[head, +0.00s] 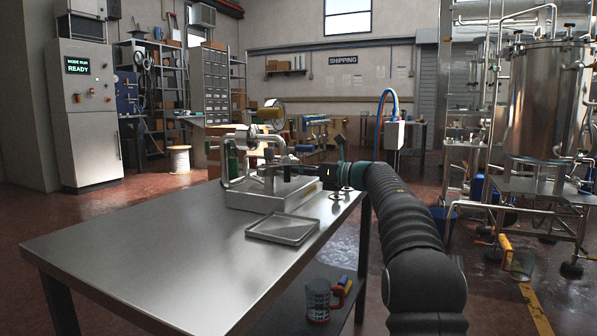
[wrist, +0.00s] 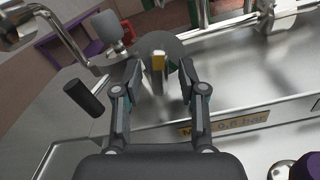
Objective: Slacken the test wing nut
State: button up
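In the wrist view, my gripper (wrist: 160,72) is open, with a dark finger on each side of a small upright metal piece with a yellow top (wrist: 158,61). A gap shows on both sides of it. It stands in front of a round grey disc (wrist: 174,45); this may be the test wing nut, but its wings cannot be made out. In the head view, my gripper (head: 309,172) reaches in from the right at the bench-top rig (head: 256,198). The nut is too small or hidden there.
A black cylindrical handle (wrist: 84,98) and a grey fitting (wrist: 108,27) are left of my fingers. A shallow metal tray (head: 283,229) lies before the rig on the steel table (head: 170,250), whose left part is clear.

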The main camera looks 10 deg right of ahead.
jog(key=v, duration=1.2)
dwell(0.5)
